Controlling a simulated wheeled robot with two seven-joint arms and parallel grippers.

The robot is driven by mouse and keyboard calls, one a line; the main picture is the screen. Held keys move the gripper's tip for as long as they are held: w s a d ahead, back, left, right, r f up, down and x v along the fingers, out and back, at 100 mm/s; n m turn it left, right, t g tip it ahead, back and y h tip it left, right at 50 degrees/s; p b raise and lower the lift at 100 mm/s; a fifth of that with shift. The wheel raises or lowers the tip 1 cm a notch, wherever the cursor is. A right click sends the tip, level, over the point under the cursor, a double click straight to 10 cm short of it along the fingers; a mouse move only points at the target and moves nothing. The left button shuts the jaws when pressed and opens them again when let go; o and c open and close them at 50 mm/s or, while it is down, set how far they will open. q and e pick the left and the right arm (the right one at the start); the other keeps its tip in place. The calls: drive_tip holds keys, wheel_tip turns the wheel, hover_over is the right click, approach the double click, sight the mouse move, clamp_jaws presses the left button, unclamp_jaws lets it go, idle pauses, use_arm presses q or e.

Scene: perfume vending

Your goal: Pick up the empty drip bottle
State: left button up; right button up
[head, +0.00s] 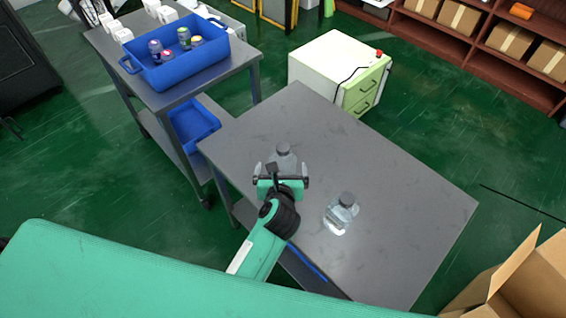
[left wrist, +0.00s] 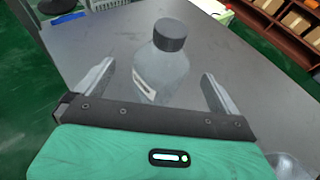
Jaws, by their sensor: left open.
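One bottle (head: 284,154) is just beyond my left gripper (head: 281,168). In the left wrist view this bottle (left wrist: 165,70) stands between the two open fingers of the left gripper (left wrist: 158,85), with a gap on each side. A white label shows on its side. I cannot tell which bottle is empty. My right gripper is not in view.
A blue bin (head: 182,72) with several small bottles sits on a cart at the upper left, with a blue tray (head: 193,124) below. A white-green cabinet (head: 338,70) stands behind the table. An open cardboard box (head: 515,275) is at the lower right. The table's right side is clear.

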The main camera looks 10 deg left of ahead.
use_arm(q)
drive_tip(key=shift+w+a+f, duration=0.1)
drive_tip(key=shift+w, duration=0.15)
drive_tip(key=x, duration=0.2)
drive_tip(key=p+x, duration=0.1)
drive_tip(key=x, duration=0.1)
drive_tip(key=shift+w+f, duration=0.2)
drive_tip(key=shift+w, duration=0.1)
drive_tip(key=shift+w+f, duration=0.2)
drive_tip(key=shift+w, duration=0.1)
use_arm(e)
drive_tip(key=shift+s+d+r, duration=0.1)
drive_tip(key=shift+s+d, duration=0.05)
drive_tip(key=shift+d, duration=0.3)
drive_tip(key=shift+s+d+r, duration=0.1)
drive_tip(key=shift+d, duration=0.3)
use_arm(q)
drive_tip(key=c, duration=1.1)
drive_tip(key=shift+r, duration=0.1)
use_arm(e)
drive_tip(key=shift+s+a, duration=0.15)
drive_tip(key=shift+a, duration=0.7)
